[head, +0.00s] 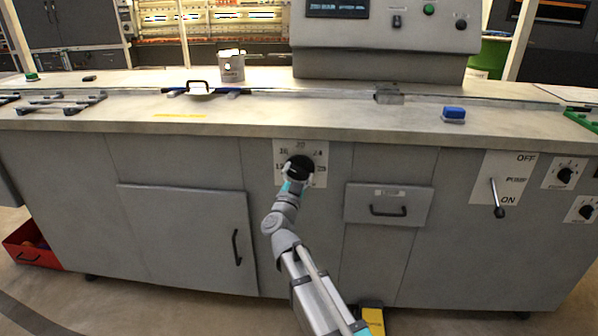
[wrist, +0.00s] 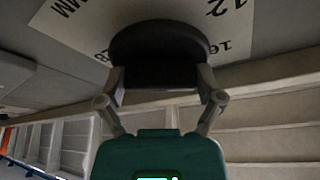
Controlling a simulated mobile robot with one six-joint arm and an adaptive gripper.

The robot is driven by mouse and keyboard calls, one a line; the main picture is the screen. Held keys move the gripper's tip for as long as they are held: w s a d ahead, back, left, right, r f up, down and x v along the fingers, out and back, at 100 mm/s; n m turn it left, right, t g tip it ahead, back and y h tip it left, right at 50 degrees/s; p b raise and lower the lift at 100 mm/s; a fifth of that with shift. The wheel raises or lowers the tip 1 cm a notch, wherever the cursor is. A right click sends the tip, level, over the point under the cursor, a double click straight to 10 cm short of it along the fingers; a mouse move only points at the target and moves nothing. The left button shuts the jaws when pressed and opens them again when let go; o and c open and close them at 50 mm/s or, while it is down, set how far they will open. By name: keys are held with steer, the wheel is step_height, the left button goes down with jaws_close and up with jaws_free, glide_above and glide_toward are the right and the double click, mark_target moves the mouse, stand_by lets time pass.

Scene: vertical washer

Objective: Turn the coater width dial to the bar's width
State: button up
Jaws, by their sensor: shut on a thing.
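The black width dial (head: 298,167) sits on a white numbered plate (head: 318,151) on the grey front panel of the machine. Numbers such as 20 and 24 show around it in the head view; others are partly covered by my arm. My gripper (head: 297,178) is at the dial, its fingers shut on it from both sides. In the wrist view the dial (wrist: 160,50) lies between the two fingertips (wrist: 160,82), and a 12 and a 16 show upside down on the plate (wrist: 215,25). The pointer of the dial cannot be made out. The bar cannot be told for sure.
A closed drawer (head: 388,205) and a cupboard door (head: 185,238) flank the dial. An OFF/ON lever (head: 497,205) and two small dials are at the right. On the counter stand a white can (head: 231,68) and a blue block (head: 453,113). A red bin (head: 30,245) is on the floor.

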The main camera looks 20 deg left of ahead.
steer(key=shift+m+g+h+p, duration=0.3)
steer(key=shift+m+h, duration=0.5)
steer(key=shift+m, duration=0.8)
steer(key=o, duration=0.9)
steer(key=shift+c, duration=0.2)
steer(key=shift+n, duration=0.4)
